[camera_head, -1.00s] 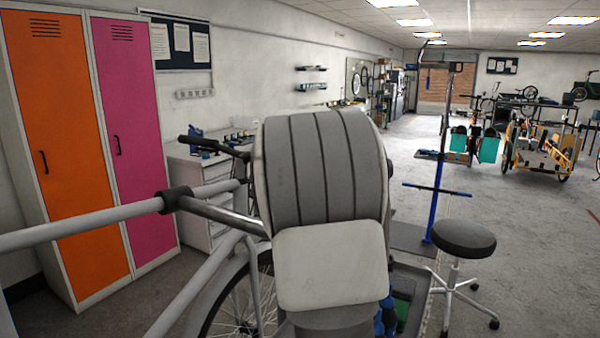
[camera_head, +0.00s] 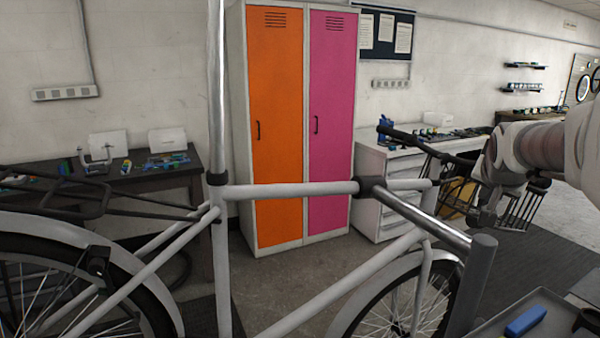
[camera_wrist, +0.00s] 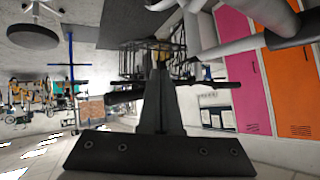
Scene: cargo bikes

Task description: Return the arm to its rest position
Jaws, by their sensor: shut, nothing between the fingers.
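My gripper (camera_wrist: 160,68) shows in the wrist view, its dark fingers closed together with nothing between them. In the head view my arm (camera_head: 540,148) reaches in from the right edge, its wrist end beside the front of a grey bicycle frame (camera_head: 290,190). The fingers are too small and dark there to make out. I cannot tell whether the arm touches the bicycle or its black front basket (camera_head: 520,208). The wrist view is upside down and shows the basket (camera_wrist: 150,62) near the fingertips.
The bicycle spans the head view close in front. Behind it stand an orange locker (camera_head: 275,130), a pink locker (camera_head: 328,130) and a white drawer cabinet (camera_head: 375,195). A dark workbench (camera_head: 130,172) is at left. A tray (camera_head: 555,318) with a blue item is at lower right.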

